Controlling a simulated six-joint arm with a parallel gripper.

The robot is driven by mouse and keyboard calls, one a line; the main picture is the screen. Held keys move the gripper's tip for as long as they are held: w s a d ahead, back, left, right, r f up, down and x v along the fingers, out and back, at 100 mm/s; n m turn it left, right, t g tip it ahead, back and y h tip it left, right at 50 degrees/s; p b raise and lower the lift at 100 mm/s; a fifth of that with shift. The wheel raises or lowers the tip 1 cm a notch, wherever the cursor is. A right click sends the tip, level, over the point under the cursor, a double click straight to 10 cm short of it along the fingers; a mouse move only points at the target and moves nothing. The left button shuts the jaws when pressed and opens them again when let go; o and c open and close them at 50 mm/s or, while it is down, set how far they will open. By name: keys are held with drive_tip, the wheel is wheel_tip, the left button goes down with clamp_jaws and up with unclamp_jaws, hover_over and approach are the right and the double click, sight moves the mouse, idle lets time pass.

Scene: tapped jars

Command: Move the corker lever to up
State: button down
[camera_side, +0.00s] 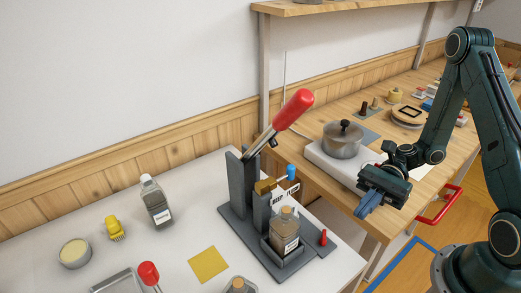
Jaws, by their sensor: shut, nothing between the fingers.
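The corker (237,196) is a dark grey stand on the white table. Its lever (268,136) slants up and to the right and ends in a red grip (293,109). A corked jar (285,231) with a pale label stands in the holder at the foot of the corker. My gripper (366,208) is to the right of the corker, beyond the white table's edge in the picture, apart from the lever. Its blue-grey fingers point down and to the left; they are shut and empty.
A clear bottle (156,203), a yellow brush (115,228), a yellow square (208,264) and a red-knobbed item (149,272) are left of the corker. A shelf (330,5) hangs above.

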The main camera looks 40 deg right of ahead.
drive_tip(key=shift+s+d+f+t+y, duration=0.1)
drive_tip(key=shift+s+f+t+y, duration=0.15)
drive_tip(key=shift+f+t+y, duration=0.7)
drive_tip(key=shift+r+m+y, duration=0.1)
drive_tip(key=shift+m+y, duration=0.15)
drive_tip(key=shift+m, duration=0.05)
